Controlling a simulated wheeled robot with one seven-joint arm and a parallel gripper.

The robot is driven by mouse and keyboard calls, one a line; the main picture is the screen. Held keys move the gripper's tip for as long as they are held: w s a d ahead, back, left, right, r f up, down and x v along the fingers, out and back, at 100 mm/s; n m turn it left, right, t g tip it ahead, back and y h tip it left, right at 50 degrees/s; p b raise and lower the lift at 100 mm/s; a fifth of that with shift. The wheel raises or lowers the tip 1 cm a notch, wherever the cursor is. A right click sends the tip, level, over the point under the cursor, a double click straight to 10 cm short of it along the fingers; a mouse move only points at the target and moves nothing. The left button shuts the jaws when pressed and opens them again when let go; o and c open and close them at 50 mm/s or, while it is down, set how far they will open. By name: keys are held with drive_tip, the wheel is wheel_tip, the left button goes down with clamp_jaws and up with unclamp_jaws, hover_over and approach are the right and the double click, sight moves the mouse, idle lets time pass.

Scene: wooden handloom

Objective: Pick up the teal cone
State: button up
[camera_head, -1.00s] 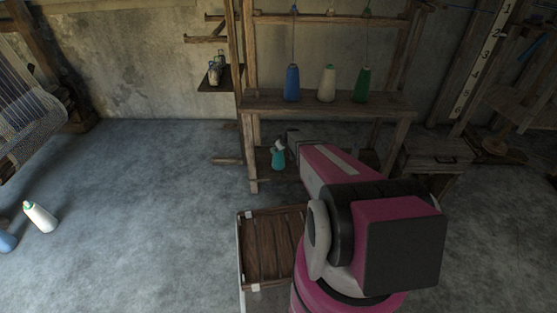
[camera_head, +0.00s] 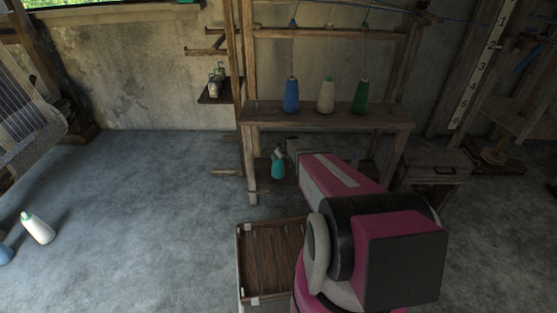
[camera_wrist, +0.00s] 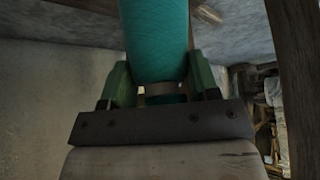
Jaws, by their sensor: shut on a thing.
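The teal cone (camera_head: 278,168) is held by my gripper (camera_head: 279,154), in front of the lower part of the wooden rack. In the wrist view the teal cone (camera_wrist: 156,40) stands between the two green fingers of my gripper (camera_wrist: 158,88), which are shut on it. In the head view my arm hides part of the gripper, and the cone hangs below its end. The cone's far end runs out of the wrist view at the top.
The wooden rack (camera_head: 330,119) bears a blue cone (camera_head: 291,96), a cream cone (camera_head: 326,96) and a green cone (camera_head: 361,97). A slatted wooden crate (camera_head: 270,258) is beside my arm. A white cone (camera_head: 38,228) lies on the floor at left. The floor between is clear.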

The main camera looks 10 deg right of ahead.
drive_tip(key=shift+r, duration=0.45)
drive_tip(key=shift+s+d, duration=0.1)
drive_tip(key=shift+s, duration=0.15)
drive_tip(key=s+d, duration=0.9)
drive_tip(key=s, duration=0.5)
drive_tip(key=shift+s+d, duration=0.25)
drive_tip(key=shift+d, duration=0.15)
drive_tip(key=shift+r, duration=0.1)
